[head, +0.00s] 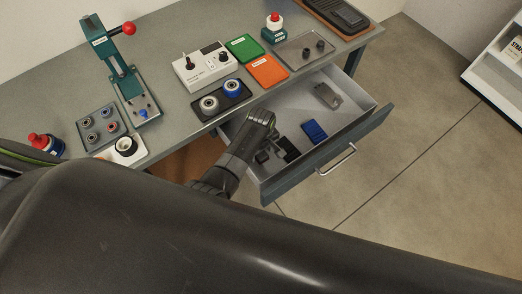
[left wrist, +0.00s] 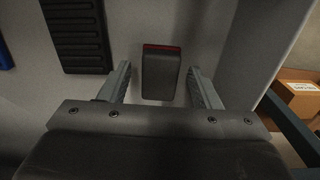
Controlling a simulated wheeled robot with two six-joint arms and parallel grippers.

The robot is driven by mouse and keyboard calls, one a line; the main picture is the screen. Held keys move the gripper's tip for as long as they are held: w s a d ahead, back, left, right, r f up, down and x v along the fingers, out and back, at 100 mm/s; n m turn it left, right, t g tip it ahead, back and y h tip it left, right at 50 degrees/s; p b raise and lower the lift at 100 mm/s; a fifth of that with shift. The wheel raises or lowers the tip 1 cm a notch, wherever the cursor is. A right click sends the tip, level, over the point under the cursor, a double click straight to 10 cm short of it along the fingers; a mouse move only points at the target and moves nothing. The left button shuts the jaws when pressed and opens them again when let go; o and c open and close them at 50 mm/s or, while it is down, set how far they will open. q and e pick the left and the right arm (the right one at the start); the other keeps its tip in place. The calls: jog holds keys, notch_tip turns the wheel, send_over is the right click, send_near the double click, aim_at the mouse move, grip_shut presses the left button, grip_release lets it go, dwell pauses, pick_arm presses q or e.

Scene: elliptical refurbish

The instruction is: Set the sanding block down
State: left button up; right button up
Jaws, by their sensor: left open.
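The sanding block (left wrist: 161,75), a small dark grey block with a red strip along its far edge, is in the grey drawer (head: 352,112). It appears to rest on the drawer floor. My left gripper (left wrist: 160,85) is open, one finger on each side of the block, with a visible gap on both sides. In the head view my left gripper (head: 270,146) reaches down into the near left part of the drawer. The block (head: 262,157) is partly hidden there by the gripper. My right gripper is not in view.
A black ribbed piece (left wrist: 75,35) lies left of the block in the wrist view. A blue ribbed piece (head: 314,131) and a grey metal part (head: 327,95) are also in the drawer. The workbench (head: 165,75) above holds trays, a press and bearings.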

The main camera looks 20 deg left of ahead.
aim_at(261, 154)
pick_arm(q)
jog(key=shift+r, duration=0.4)
notch_tip(261, 154, up, 12)
jog(key=shift+f, duration=0.25)
dwell(0.5)
